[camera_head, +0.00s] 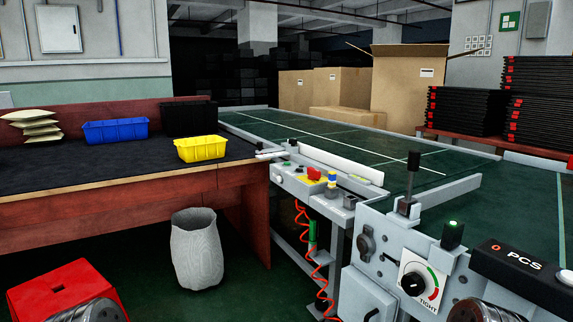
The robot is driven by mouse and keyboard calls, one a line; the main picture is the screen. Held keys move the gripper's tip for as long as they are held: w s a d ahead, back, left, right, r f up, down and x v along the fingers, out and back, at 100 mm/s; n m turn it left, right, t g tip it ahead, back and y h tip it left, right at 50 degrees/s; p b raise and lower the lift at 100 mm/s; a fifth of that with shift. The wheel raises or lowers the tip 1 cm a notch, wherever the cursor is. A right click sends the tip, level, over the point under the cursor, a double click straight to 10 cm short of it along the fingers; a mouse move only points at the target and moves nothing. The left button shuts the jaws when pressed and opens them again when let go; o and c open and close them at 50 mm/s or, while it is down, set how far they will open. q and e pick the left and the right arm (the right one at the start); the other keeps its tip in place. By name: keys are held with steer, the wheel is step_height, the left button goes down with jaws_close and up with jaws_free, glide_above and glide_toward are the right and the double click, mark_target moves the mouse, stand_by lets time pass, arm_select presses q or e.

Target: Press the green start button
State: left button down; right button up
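A grey control box (290,186) sits on the side of the conveyor at the center. It bears a red button (314,173) and a small blue and yellow part (332,179). Nearer, a black block (453,234) with a small lit green spot on top stands on the grey machine housing. A dial (413,284) with a green and red scale is on the housing's front. Only grey rounded parts of my arms show at the bottom left and bottom right edges; neither gripper is in view.
A dark-topped table (60,218) at left holds a yellow bin (201,148), a blue bin (115,131) and pale bags (36,125).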

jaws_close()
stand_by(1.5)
